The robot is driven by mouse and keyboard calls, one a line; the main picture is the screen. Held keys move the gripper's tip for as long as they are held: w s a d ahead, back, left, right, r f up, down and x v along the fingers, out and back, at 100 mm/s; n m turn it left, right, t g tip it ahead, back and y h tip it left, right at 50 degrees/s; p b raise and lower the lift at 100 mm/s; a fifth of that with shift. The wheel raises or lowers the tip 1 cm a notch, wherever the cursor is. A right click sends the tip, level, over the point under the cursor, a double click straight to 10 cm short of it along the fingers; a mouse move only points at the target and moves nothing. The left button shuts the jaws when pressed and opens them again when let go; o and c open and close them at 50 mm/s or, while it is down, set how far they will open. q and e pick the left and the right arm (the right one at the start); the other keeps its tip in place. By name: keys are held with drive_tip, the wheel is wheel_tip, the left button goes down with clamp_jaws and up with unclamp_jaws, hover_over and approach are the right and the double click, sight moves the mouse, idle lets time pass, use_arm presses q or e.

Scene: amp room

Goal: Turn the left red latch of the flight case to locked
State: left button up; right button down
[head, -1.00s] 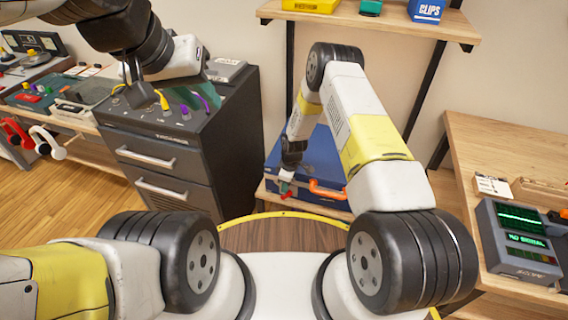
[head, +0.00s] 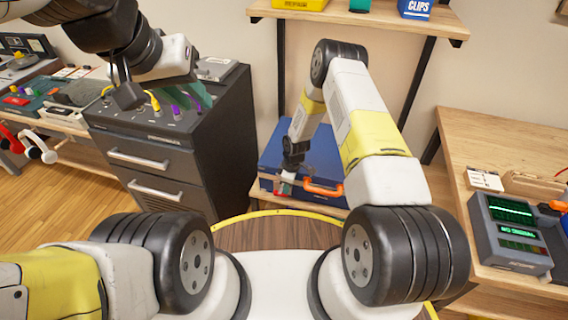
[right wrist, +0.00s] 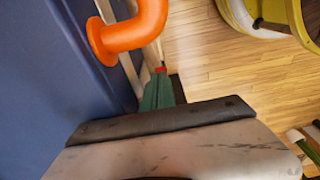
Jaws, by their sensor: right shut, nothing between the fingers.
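The blue flight case (head: 325,153) lies on a low wooden shelf, with its orange handle (head: 323,188) on the near side. A small red part (head: 278,190), which looks like the left latch, shows at the front edge left of the handle. My right gripper (head: 285,184) is shut and empty, close to this red part; I cannot tell if they touch. In the right wrist view its green finger (right wrist: 158,92) points along the case front, with red at its tip, near the orange handle (right wrist: 135,32). The latch's angle is unclear. My left gripper (head: 198,92) hangs over the dark cabinet, its opening unclear.
The dark drawer cabinet (head: 150,160) stands left of the case. A wooden shelf (head: 365,22) with boxes hangs above. A wooden bench (head: 510,150) with a green-screened scope (head: 510,232) is at the right. Wooden floor is open at the lower left.

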idle(0.7)
drive_tip(key=shift+w+a+f, duration=0.15)
drive_tip(key=shift+a+f, duration=0.1)
drive_tip(key=shift+a, duration=0.4)
